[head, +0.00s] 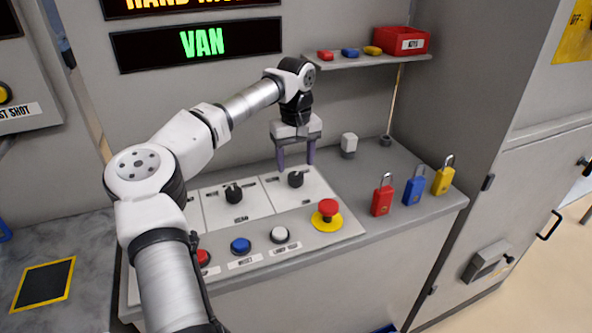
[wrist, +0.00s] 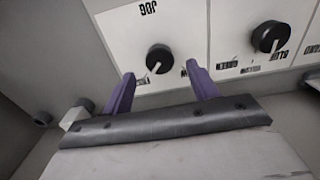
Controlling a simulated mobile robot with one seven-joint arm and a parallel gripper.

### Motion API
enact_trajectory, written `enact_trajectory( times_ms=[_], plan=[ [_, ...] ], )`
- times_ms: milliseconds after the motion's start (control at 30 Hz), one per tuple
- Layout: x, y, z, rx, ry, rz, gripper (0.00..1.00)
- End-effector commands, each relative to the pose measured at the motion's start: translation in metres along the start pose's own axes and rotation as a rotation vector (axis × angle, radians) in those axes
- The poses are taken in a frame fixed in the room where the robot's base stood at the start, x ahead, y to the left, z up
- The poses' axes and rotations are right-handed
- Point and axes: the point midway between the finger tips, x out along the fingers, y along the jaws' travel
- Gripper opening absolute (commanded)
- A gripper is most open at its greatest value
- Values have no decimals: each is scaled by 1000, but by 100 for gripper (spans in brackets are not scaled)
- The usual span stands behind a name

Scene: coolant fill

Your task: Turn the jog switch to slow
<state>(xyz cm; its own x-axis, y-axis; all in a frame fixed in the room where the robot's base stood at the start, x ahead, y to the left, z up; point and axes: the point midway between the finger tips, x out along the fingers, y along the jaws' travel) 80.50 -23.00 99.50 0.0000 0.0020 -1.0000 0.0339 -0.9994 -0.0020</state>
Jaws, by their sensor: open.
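The jog switch is a round black knob (wrist: 160,58) on a white plate marked JOG, upside down in the wrist view. Its white pointer mark points toward the bottom of that view, between two small labels that I cannot read. In the head view it is the right-hand black knob (head: 296,180) of the panel. My gripper (head: 296,168) points down just over it, with its purple fingers apart and nothing between them. In the wrist view my gripper (wrist: 161,71) has a fingertip to either side, just short of the knob. I cannot tell whether they touch it.
A second black knob (head: 233,192) is to the left. In front are a blue button (head: 240,246), a white button (head: 280,235) and a red emergency button (head: 327,209). A white block (head: 349,142) stands behind right. Red, blue and yellow padlocks (head: 414,190) stand at right.

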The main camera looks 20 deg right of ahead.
Motion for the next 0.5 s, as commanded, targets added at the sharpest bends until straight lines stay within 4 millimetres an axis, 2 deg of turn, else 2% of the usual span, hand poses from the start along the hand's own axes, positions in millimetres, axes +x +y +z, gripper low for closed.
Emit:
enact_trajectory(
  times_ms=[200,500],
  plan=[
    [31,0,0,0,-1,2,59],
    [43,1,0,1,0,2,59]
  ],
)
